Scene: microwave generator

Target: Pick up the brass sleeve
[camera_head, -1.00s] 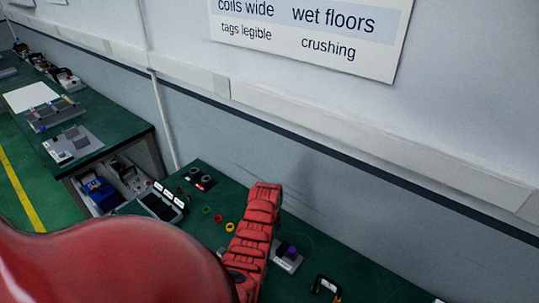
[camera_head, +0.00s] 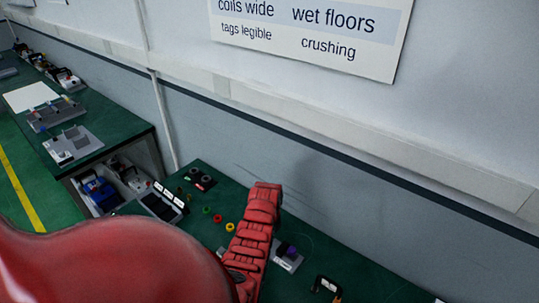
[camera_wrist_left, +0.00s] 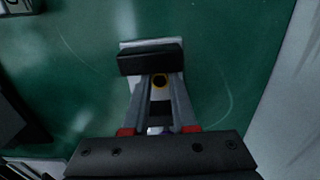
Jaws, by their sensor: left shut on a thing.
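In the left wrist view, my left gripper (camera_wrist_left: 161,84) points down at the green bench top. Its two grey fingers are close together around a small brass ring with a dark hole, the brass sleeve (camera_wrist_left: 160,74). The gripper is shut on it. A dark block lies across the view just beyond the sleeve, with a pale grey plate under it. In the head view my red left arm hides the gripper and the sleeve. My right gripper is in neither current view.
In the head view, a grey fixture with a purple part (camera_head: 288,255) stands just right of my arm. Red, green and yellow rings (camera_head: 217,218) lie left of it. A black-framed item (camera_head: 326,288) lies to the right. The wall (camera_head: 330,215) rises behind the bench.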

